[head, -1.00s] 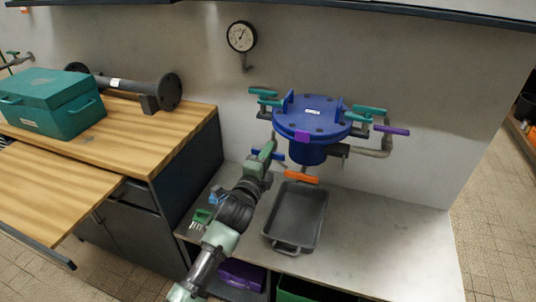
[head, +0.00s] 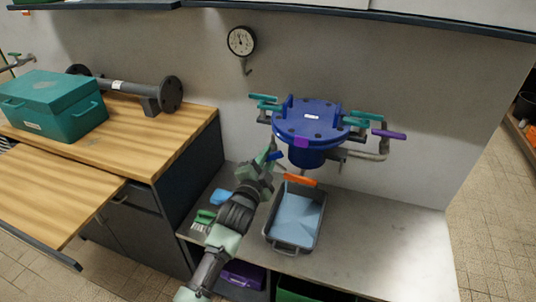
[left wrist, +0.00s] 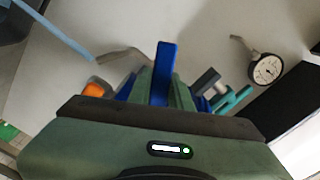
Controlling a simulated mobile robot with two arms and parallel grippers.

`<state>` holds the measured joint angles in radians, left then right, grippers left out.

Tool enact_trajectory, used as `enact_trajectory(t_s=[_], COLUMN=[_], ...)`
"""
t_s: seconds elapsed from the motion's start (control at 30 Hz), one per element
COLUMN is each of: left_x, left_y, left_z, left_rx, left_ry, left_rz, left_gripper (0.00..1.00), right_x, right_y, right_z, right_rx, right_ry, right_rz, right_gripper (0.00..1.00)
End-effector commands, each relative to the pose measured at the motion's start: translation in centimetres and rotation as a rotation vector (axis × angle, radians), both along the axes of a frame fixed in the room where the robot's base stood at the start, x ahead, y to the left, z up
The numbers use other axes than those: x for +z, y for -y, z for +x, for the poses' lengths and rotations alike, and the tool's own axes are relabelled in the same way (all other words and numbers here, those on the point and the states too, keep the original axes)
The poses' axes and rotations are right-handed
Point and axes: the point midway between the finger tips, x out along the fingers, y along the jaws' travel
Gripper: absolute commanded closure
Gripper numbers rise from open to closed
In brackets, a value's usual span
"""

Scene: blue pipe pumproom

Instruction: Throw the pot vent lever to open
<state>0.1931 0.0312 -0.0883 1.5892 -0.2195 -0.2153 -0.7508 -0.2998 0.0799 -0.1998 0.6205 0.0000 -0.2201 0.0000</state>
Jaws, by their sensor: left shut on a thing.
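The blue pot (head: 312,122) with a flat bolted lid hangs by the wall above the bench. My left gripper (head: 272,150) is at its left side, shut on a blue lever (head: 277,156). In the left wrist view the blue lever (left wrist: 165,58) stands up between my fingers. I cannot read which lever is the vent. Teal levers (head: 264,98) sit at the pot's left and right, a purple lever (head: 389,134) at far right, and an orange lever (head: 300,180) below. My right gripper is out of view.
A grey tray (head: 318,232) under the pot holds light blue liquid. A round gauge (head: 241,41) is on the wall. A teal box (head: 52,104) and a flanged pipe (head: 125,88) are on the wooden bench at left. The bench right of the tray is clear.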

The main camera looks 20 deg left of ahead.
Motion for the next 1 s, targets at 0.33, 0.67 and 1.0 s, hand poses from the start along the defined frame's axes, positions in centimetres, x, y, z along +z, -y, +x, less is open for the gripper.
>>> enact_trajectory(t_s=[0.33, 0.67, 1.0], left_x=[0.1, 0.1, 0.0], left_y=[0.0, 0.0, 0.0], left_z=[0.0, 0.0, 0.0], left_rx=[0.001, 0.002, 0.001], left_ry=[-0.015, -0.024, -0.033], left_rz=[-0.334, -0.644, -0.9], left_gripper=[1.0, 1.0, 1.0], right_x=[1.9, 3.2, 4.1], right_y=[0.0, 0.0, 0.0], right_z=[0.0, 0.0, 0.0], right_rx=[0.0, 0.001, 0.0], right_ry=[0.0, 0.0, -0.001], right_rz=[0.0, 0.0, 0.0], right_gripper=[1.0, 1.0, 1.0])
